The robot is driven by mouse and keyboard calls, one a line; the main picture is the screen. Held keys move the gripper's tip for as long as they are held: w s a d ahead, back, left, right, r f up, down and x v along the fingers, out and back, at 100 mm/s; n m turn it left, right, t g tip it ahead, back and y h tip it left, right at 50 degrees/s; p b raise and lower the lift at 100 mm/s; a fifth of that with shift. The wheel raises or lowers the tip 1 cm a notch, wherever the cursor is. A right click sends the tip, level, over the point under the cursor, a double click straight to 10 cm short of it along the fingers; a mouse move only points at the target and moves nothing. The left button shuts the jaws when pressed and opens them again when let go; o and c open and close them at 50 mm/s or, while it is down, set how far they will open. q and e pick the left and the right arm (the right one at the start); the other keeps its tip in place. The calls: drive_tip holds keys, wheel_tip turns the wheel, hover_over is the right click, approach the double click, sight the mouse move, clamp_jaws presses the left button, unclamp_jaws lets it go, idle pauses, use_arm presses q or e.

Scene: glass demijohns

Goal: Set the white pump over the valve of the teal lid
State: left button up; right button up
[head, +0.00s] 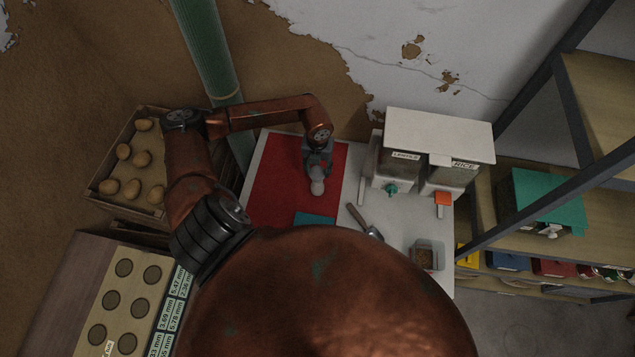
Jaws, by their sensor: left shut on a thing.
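The white pump (317,185) looks pale grey in this light and is above the red mat (270,185). My left gripper (317,170) is shut on its upper part. A flat teal piece, likely the teal lid (315,218), shows at the front of the red mat, just nearer than the pump. Most of it is hidden behind my own body, and its valve is not visible. The pump appears apart from the teal piece; its height above the mat is hard to tell. My right gripper is not in view.
Two dispensers (437,140) stand at the table's back right. A scoop (366,222) and a small clear container (428,254) lie right of the mat. A wooden crate of potatoes (128,172) is left. A teal-topped box (548,200) sits on the right shelf.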

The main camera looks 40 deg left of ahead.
use_arm(q)
drive_tip(key=shift+r+p, duration=1)
drive_tip(key=shift+r, duration=1)
